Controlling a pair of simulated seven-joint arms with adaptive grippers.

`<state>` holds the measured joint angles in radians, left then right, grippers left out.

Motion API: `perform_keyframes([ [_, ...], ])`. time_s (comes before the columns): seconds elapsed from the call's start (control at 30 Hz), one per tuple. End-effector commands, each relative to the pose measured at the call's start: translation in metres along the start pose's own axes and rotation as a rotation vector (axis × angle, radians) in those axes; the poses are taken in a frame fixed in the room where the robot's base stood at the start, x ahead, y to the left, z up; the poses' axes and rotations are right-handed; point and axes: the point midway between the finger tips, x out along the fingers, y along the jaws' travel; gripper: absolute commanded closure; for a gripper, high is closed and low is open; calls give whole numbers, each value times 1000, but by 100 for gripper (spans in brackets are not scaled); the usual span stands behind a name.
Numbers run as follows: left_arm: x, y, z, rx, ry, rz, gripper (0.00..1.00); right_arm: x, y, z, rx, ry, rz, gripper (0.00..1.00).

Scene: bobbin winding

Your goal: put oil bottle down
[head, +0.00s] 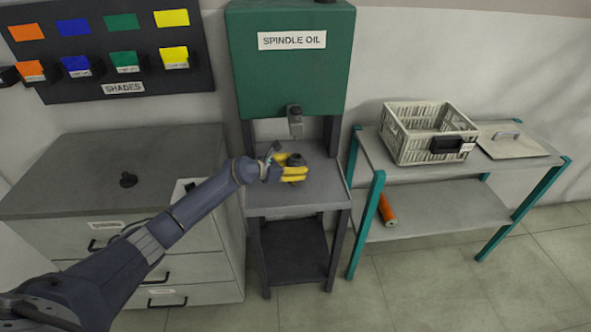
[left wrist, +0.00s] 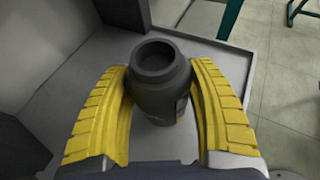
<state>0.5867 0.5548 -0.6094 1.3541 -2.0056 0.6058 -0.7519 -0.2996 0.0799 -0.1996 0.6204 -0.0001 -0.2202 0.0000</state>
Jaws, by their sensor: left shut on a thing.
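The oil bottle (left wrist: 158,85) is dark grey with an open round mouth and stands upright between my left gripper's yellow fingers in the left wrist view. It also shows in the head view as a small dark shape (head: 296,160). My left gripper (head: 291,173) is shut on the bottle over the grey shelf (head: 322,196) of the spindle oil stand. In the left wrist view the fingers (left wrist: 164,112) lie on both sides of the bottle. The bottle's base is mostly hidden, so I cannot tell whether it touches the shelf. My right gripper is not in view.
The green spindle oil tank (head: 290,75) with its grey tap (head: 295,122) is above the shelf. A crate (head: 402,150) and a flat lid (head: 518,148) sit on the right rack.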

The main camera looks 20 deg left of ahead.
Motion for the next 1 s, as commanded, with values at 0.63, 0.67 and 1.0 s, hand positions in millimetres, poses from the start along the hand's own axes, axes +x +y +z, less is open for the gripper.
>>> perform_keyframes([
  [0.63, 6, 0, -15, 1, -2, 0, 39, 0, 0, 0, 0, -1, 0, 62],
  [0.67, 6, 0, -14, 1, -2, 0, 35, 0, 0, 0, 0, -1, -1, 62],
  [1.0, 6, 0, -14, 1, -2, 1, 19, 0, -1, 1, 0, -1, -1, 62],
])
